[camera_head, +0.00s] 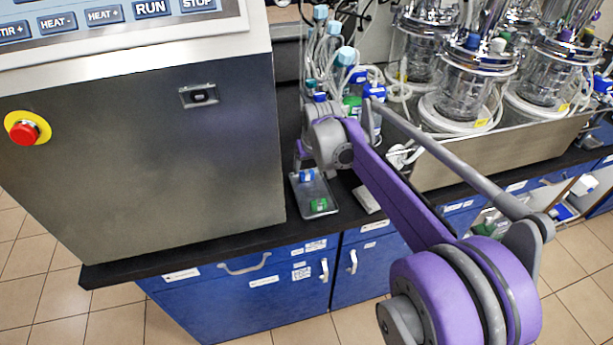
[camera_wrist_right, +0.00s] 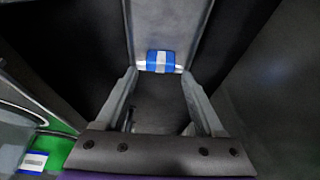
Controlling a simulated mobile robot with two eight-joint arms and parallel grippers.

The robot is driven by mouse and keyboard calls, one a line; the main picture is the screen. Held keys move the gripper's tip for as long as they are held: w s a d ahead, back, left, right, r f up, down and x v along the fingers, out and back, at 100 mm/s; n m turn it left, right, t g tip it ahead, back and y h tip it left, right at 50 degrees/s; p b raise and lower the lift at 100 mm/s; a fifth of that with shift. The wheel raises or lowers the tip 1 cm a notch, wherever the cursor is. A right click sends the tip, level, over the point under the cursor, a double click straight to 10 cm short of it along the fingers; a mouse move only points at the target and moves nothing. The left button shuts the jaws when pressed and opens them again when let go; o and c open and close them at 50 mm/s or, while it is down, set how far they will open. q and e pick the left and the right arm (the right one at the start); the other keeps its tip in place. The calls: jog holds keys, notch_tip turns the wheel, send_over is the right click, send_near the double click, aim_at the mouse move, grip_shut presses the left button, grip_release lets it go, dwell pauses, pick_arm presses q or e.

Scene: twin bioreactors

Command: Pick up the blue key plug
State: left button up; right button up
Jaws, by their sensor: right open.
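The blue key plug (camera_head: 306,176) lies near the back end of a small grey metal tray (camera_head: 300,206) on the black bench. In the right wrist view the plug (camera_wrist_right: 160,61) is blue with a white middle band. My right gripper (camera_head: 302,158) is just above the plug in the head view. In the wrist view its open fingers (camera_wrist_right: 159,74) stand to either side of the plug's line, with the plug just beyond the tips. Nothing is between the fingers. My left gripper is in neither view.
A green plug (camera_head: 319,205) lies nearer the front of the tray. The large steel control cabinet (camera_head: 150,160) stands close to the left. Bottles (camera_head: 340,62) stand behind, and glass bioreactors (camera_head: 462,85) stand in a steel basin (camera_head: 500,160) to the right.

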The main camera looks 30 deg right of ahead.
aim_at(307, 172)
jog(key=x, duration=0.4)
jog(key=shift+w, duration=0.1)
grip_shut()
